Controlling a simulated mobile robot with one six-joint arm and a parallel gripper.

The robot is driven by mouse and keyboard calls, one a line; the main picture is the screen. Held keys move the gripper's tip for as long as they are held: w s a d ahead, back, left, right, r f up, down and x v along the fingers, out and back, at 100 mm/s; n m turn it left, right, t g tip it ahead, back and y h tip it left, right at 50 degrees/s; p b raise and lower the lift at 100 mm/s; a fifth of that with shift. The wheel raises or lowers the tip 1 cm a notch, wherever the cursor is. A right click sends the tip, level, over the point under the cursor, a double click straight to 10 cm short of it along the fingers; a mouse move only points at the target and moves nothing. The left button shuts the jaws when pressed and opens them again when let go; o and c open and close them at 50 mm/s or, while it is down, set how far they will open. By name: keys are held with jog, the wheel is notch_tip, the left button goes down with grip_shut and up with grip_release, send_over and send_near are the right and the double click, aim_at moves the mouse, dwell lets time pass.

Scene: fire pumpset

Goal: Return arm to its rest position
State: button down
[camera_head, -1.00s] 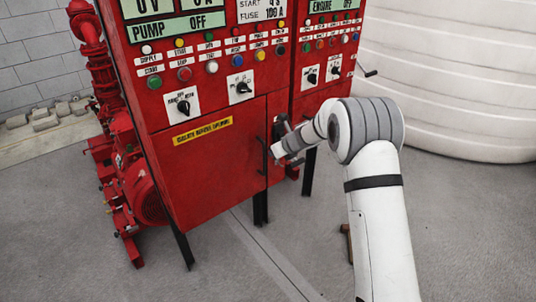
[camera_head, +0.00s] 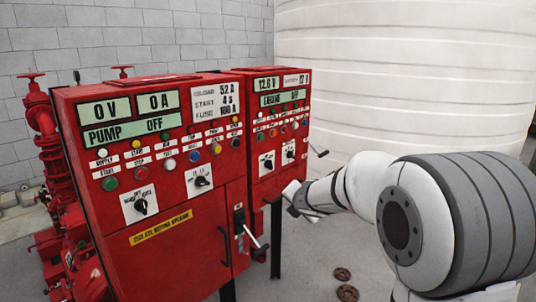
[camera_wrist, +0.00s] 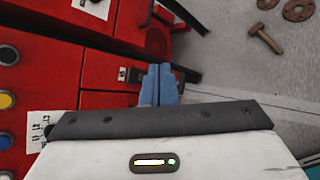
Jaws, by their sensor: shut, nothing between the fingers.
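My gripper (camera_head: 297,199) is in front of the right-hand red cabinet in the head view, at the end of my white and grey arm, which reaches in from the right. In the wrist view its two blue-grey fingers (camera_wrist: 160,70) are together with nothing between them. Red panel surfaces lie behind and to the left of the fingers. I cannot tell the exact gap to the cabinet, but the gripper holds nothing.
The left red pump cabinet (camera_head: 165,260) has dials, buttons and a lever switch (camera_head: 241,222) projecting near my gripper. A crank (camera_head: 318,151) sticks out on the right. A white tank (camera_head: 400,70) stands behind. A hammer (camera_wrist: 265,38) and round flanges (camera_head: 347,292) lie on the floor.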

jog(key=s+d+r+m+g+h, duration=0.1)
jog(key=s+d+r+m+h, duration=0.2)
jog(key=s+d+m, duration=0.5)
jog(key=s+f+m+g+p, duration=0.1)
jog(key=s+f+m+g, duration=0.1)
jog(key=s+m, duration=0.8)
jog(key=s+f+m+g+y+p, duration=0.1)
jog(key=s+m+g, duration=0.4)
jog(key=s, duration=1.3)
jog(key=f+m, duration=0.1)
jog(key=m, duration=0.3)
jog(key=shift+a+f+m+y, duration=0.3)
jog(key=shift+m, duration=0.1)
